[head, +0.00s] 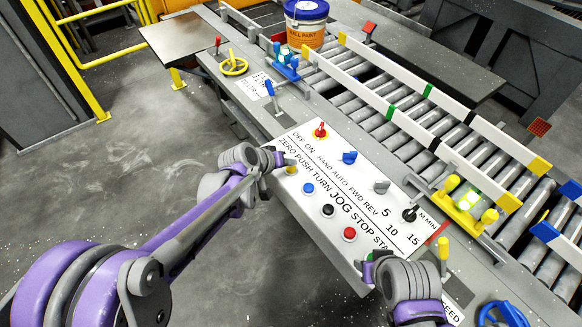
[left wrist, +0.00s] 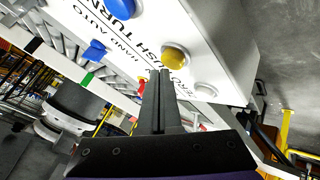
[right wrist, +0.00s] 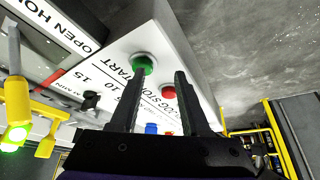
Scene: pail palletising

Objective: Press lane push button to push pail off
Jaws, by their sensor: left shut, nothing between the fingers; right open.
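The white control panel (head: 315,205) has a row of buttons lettered ZERO, PUSH, TURN, JOG, STOP and START. The yellow button (head: 291,170) stands by PUSH and also shows in the left wrist view (left wrist: 176,57). My left gripper (head: 278,161) is shut and empty, its tips close to the yellow button; I cannot tell whether they touch. A white button (left wrist: 205,91) is beside them. My right gripper (right wrist: 158,75) is open and empty near the green button (right wrist: 142,64). The blue-and-orange paint pail (head: 305,28) stands upright at the far end of the roller conveyor (head: 400,128).
Blue (head: 308,188), black (head: 328,210) and red (head: 349,234) buttons continue the row. Selector knobs, including a red one (head: 320,131), stand behind it. A yellow fixture with a lit green lamp (head: 467,200) is at the right. Floor to the left is clear.

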